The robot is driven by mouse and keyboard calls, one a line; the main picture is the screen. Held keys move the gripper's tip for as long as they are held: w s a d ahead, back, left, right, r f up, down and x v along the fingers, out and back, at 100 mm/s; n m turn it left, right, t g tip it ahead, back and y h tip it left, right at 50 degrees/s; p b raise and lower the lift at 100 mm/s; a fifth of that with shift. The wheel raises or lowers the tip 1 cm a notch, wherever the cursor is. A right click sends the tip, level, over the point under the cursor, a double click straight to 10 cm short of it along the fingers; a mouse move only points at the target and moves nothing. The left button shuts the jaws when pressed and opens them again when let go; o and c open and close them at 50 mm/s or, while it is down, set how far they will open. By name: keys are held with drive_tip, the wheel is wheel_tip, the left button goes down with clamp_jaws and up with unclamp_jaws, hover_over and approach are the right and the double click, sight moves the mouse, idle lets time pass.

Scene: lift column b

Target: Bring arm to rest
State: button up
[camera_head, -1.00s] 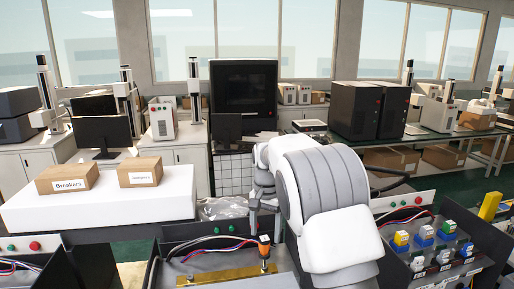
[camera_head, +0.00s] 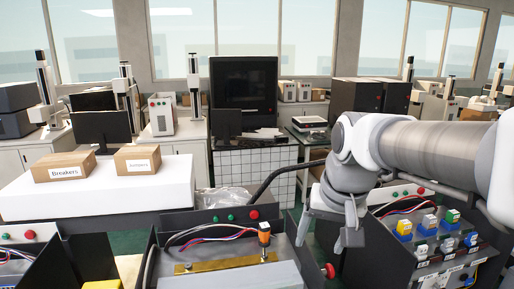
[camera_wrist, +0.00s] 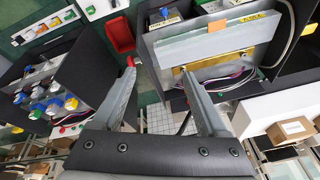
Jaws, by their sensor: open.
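My gripper (camera_head: 330,232) hangs from my bent arm at the right of the middle in the head view, fingers pointing down. It is above the gap between the middle black control box (camera_head: 238,215) and the right box of coloured components (camera_head: 425,235). In the wrist view my gripper (camera_wrist: 168,75) shows two grey fingers spread apart with nothing between them. Nothing is seen touching the fingers.
A white table (camera_head: 100,193) at the left bears two cardboard boxes, one labelled Breakers (camera_head: 64,167). Another black box (camera_head: 85,255) stands at the lower left. A red bin (camera_wrist: 121,35) shows in the wrist view. Monitors and machines line the back.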

drive_tip(key=s+d+f+n+t+b, duration=0.1)
drive_tip(key=s+f, duration=0.1)
drive_tip(key=s, duration=0.4)
drive_tip(key=s+d+f+n+t+b, duration=0.1)
drive_tip(key=s+f, duration=0.2)
drive_tip(key=s, duration=0.3)
drive_tip(key=shift+s+d+f+h, duration=0.2)
drive_tip(key=shift+s+f+h, duration=0.1)
drive_tip(key=shift+h, duration=0.1)
drive_tip(key=w+a+r+m+g+p, duration=0.2)
drive_tip(key=w+r+m, duration=0.3)
drive_tip(key=w+r, duration=0.3)
drive_tip(key=m+g+p, duration=0.4)
drive_tip(key=m+p, duration=0.1)
drive_tip(key=m, duration=1)
hover_over(264, 242)
drive_tip(key=w, duration=0.1)
wheel_tip(264, 242, down, 5)
wheel_tip(264, 242, down, 17)
drive_tip(key=b, duration=0.4)
drive_tip(key=shift+w, duration=0.1)
